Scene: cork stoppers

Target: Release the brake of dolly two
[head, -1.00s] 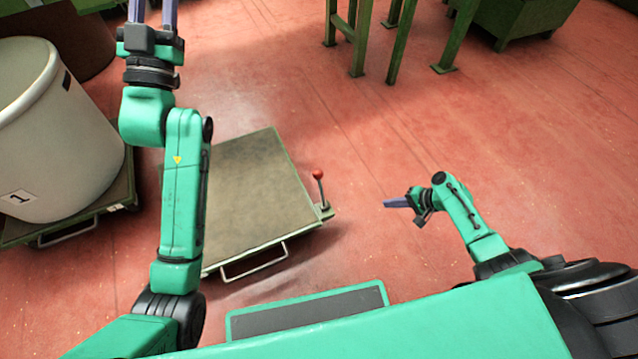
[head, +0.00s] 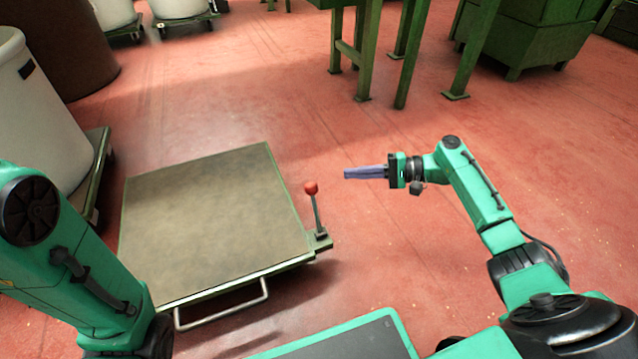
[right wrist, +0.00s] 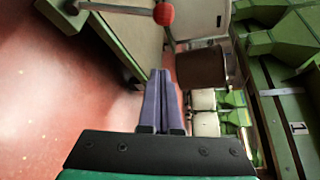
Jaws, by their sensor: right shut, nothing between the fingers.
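A flat, empty dolly (head: 215,215) with a brownish top stands on the floor in front of me; I see no number on it. Its brake lever (head: 317,215) rises at the right corner, nearly upright, with a red knob (head: 311,187) on top. My right gripper (head: 348,173) is shut and empty, just right of the knob and apart from it, pointing left. In the right wrist view the shut fingers (right wrist: 160,75) point ahead, and the red knob (right wrist: 164,13) is at the top edge. My left arm shows at lower left; its gripper is out of view.
A white tub (head: 35,115) on another dolly (head: 97,165) stands at the left, by a dark brown drum (head: 75,45). Green stand legs (head: 408,55) and a green bin (head: 530,40) are behind. Red floor is clear between the lever and the legs.

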